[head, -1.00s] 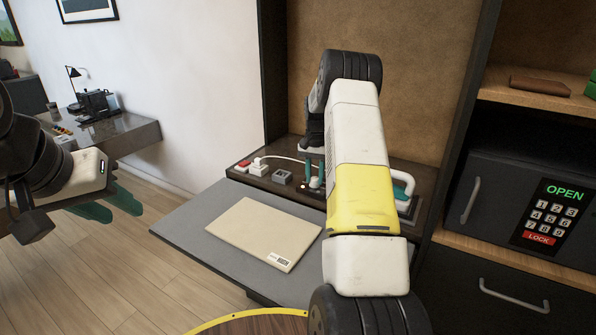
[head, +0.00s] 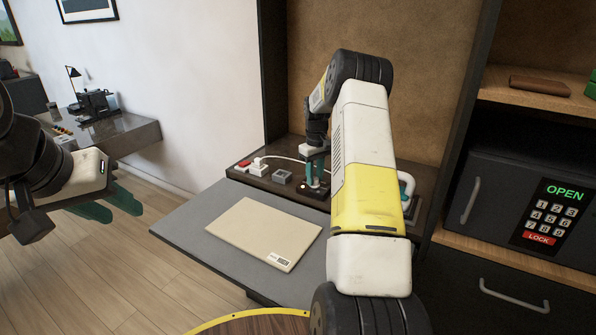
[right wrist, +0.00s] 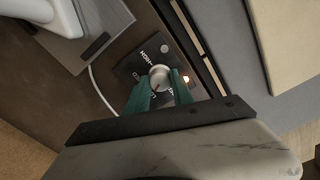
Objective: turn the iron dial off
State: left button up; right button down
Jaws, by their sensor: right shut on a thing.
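The iron dial is a round silver knob (right wrist: 160,78) on a black panel (right wrist: 130,70) with partly readable white lettering. A small lit lamp (right wrist: 187,79) shows beside it. My right gripper (right wrist: 161,88) has its teal fingers on either side of the knob, shut on it. In the head view my right gripper (head: 316,182) reaches down to the panel at the back of the desk, and the knob is mostly hidden. The iron's white handle (head: 408,186) shows partly behind my right arm. My left gripper (head: 108,206) is open and empty over the floor at the left.
A beige folder (head: 263,233) lies on the grey desk surface (head: 185,222). A red switch (head: 244,164), a white plug (head: 259,167) with a cord and a grey box (head: 282,177) sit left of the dial. A safe (head: 520,195) stands in the cabinet at right.

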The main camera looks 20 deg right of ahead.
aim_at(315, 178)
jog(key=n, duration=1.3)
jog(key=shift+n, duration=0.4)
dwell(0.3)
jog(key=c, duration=1.1)
grip_release()
jog(key=shift+r, duration=0.15)
notch_tip(315, 178, up, 7)
jog(key=shift+r, duration=0.3)
